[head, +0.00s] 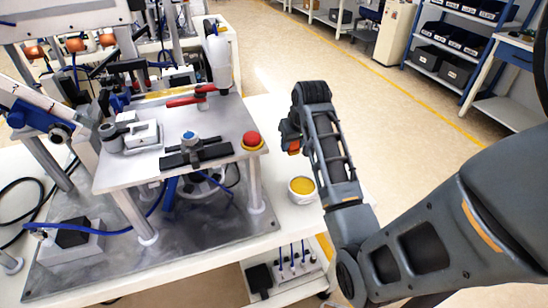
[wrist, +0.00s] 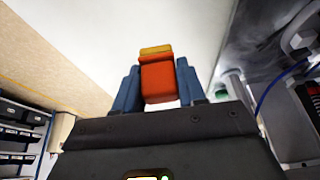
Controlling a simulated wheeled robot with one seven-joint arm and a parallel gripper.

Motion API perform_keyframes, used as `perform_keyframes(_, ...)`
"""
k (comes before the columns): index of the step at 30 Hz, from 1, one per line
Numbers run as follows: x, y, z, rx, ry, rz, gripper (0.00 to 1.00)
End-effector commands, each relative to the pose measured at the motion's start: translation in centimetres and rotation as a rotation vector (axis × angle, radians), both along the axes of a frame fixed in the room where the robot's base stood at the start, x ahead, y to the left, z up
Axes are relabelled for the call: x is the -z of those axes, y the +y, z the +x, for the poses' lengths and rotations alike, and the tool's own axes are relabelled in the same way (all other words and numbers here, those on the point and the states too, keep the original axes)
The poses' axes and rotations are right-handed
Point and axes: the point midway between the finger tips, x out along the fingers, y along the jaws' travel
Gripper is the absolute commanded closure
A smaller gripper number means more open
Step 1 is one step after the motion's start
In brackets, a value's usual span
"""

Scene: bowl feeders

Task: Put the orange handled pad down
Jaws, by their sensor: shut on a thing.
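The orange handled pad (wrist: 158,82) sits between the two blue fingers of my gripper (wrist: 159,88) in the wrist view, with a yellow-orange part at its far end. My gripper is shut on it. In the head view my gripper (head: 291,143) is to the right of the red button, near the white table's right side. Only a small orange bit of the pad (head: 294,147) shows there; my arm hides the rest. The pad appears held above the white table top (head: 272,115); I cannot tell the exact height.
A white tub with yellow contents (head: 302,188) stands on the table below my gripper. A raised plate (head: 130,171) left of it carries a red button (head: 252,140), a red-handled clamp (head: 190,99) and other fixtures. Bare table lies between plate and my gripper.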

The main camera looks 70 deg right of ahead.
Motion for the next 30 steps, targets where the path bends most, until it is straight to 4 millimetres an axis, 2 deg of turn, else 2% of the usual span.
perform_keyframes(3, 1.3, 0.3, 2.4, -0.004, 0.000, 0.001, 0.88)
perform_keyframes(9, 2.8, 0.6, 4.8, -0.001, 0.000, 0.000, 0.88)
perform_keyframes(13, 3.5, 0.6, 5.1, 0.000, 0.001, 0.001, 0.88)
perform_keyframes(21, 6.8, 0.6, 5.0, 0.001, 0.000, 0.001, 0.88)
perform_keyframes(30, 7.1, 0.6, 5.0, 0.000, -0.001, -0.001, 0.88)
